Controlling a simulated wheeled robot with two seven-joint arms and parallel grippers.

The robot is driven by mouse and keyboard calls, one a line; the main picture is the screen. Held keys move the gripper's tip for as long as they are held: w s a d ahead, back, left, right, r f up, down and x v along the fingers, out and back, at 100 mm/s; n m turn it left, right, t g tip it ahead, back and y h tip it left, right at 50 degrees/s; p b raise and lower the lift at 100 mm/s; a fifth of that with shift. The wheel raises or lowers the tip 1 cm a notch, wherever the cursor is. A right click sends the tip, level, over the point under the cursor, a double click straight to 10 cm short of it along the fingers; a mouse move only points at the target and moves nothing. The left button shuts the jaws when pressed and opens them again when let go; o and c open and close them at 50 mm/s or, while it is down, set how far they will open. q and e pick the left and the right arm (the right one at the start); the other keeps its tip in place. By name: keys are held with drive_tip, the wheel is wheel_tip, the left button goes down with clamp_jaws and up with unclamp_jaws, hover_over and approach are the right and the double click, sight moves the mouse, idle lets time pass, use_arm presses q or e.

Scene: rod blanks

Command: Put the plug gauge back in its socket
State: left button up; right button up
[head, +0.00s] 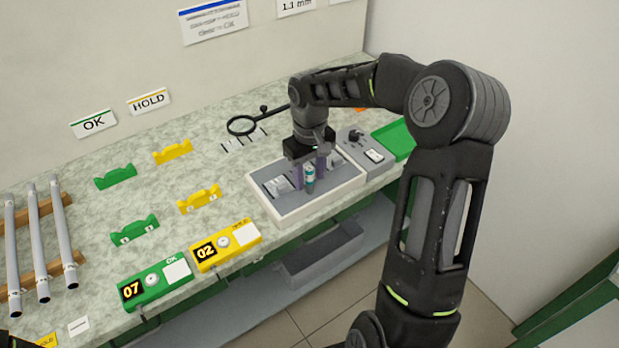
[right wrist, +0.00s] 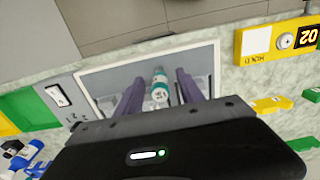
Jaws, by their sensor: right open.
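The plug gauge (head: 310,184), a small teal and grey cylinder, stands about upright over the grey top of the white-edged tray (head: 345,196). My right gripper (head: 309,180) points down over the tray, with its fingers open on either side of the gauge. In the right wrist view the gauge (right wrist: 160,88) shows between the two purple-grey fingers (right wrist: 159,97), with a gap on each side. Its foot and the socket are not clear, so I cannot tell how deep it sits.
A grey box with a knob (head: 365,150) adjoins the tray on the right, with a green tray (head: 395,138) beyond. A magnifier (head: 242,125) stands behind. Yellow (head: 226,245) and green (head: 155,283) counter boxes, colored rests and rods (head: 62,240) lie left.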

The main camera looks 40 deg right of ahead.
clamp_jaws()
idle(0.3)
idle(0.3)
